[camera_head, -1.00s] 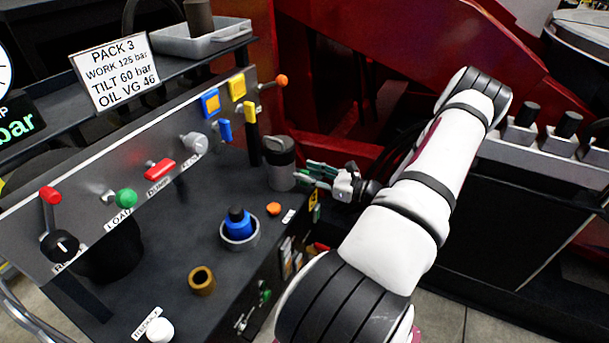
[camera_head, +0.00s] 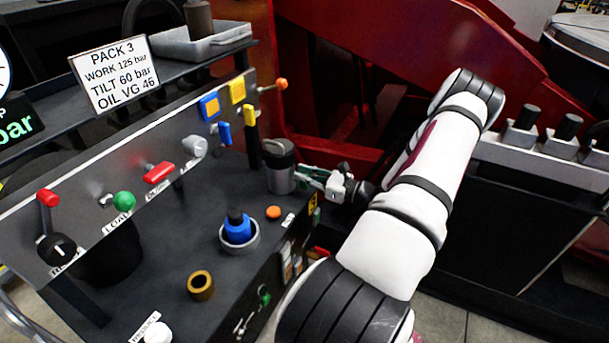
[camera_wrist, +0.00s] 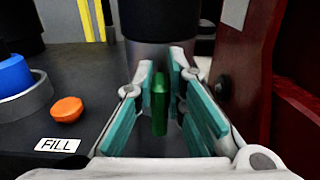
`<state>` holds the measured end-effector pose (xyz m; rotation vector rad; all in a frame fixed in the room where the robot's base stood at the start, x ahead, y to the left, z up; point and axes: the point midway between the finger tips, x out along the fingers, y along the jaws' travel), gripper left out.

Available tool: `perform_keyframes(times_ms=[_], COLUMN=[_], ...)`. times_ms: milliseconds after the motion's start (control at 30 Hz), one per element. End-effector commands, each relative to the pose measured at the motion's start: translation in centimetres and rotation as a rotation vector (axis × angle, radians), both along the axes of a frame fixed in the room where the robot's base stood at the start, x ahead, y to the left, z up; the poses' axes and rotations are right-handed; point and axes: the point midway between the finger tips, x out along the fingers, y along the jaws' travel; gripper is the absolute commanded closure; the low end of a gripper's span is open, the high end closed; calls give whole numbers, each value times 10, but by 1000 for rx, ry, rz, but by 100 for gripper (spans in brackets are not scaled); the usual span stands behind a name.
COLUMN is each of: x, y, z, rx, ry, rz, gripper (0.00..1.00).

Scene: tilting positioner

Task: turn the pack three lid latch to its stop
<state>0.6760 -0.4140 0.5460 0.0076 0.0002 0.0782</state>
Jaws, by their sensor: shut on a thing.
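A grey canister (camera_head: 281,180) with a black lid (camera_head: 278,151) stands at the right end of the dark bench top. In the wrist view the canister (camera_wrist: 150,58) is straight ahead, below its black top. A small upright green tab (camera_wrist: 159,104), which looks like the lid latch, stands in front of it between my fingers. My gripper (camera_head: 306,175) reaches in from the right at the canister's side, and its teal-padded fingers (camera_wrist: 160,95) are shut on the green tab. The tab is hidden by the fingers in the head view.
An orange cap (camera_wrist: 67,109) and a FILL label (camera_wrist: 58,145) lie left of my gripper. A blue fitting (camera_head: 238,230) stands in a grey ring nearby. A panel of levers and knobs (camera_head: 157,172) rises behind. A red wall (camera_wrist: 251,60) is close on the right.

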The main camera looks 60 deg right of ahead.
Motion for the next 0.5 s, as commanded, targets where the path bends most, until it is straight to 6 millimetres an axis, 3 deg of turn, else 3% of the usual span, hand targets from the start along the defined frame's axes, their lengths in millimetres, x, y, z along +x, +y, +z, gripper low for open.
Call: perform_keyframes(times_ms=[267, 500], x=[0, 1], y=[-2, -7], z=[1, 1], rx=[100, 291], ry=[9, 24], rz=[1, 1], gripper=[100, 100])
